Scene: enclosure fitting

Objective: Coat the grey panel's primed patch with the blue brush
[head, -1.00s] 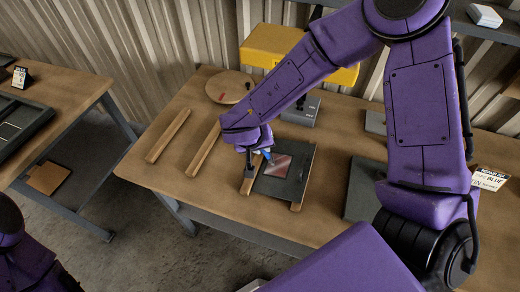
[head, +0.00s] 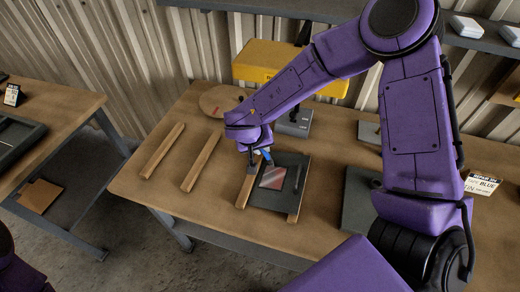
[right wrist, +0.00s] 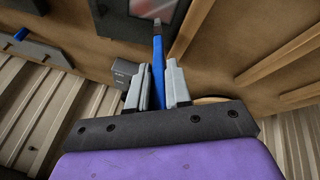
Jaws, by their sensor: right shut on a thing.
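The grey panel (head: 268,202) lies on two wooden battens on the workbench. Its primed patch (head: 272,178) is a dull reddish-pink square with a paler streaked look. My right gripper (head: 256,160) is over the panel's far left corner, shut on the blue brush (head: 266,155). In the right wrist view the blue brush (right wrist: 158,65) stands between the two fingers, its grey tip close to the patch (right wrist: 146,7). I cannot tell whether the tip touches it. The patch is cut off by that view's top edge. My left gripper is out of view.
A yellow bin (head: 265,62) and a grey block (head: 294,122) stand behind the panel. A round wooden board (head: 218,100) and two loose battens (head: 162,150) lie left. Another dark panel (head: 358,198) lies right, near a label card (head: 482,184).

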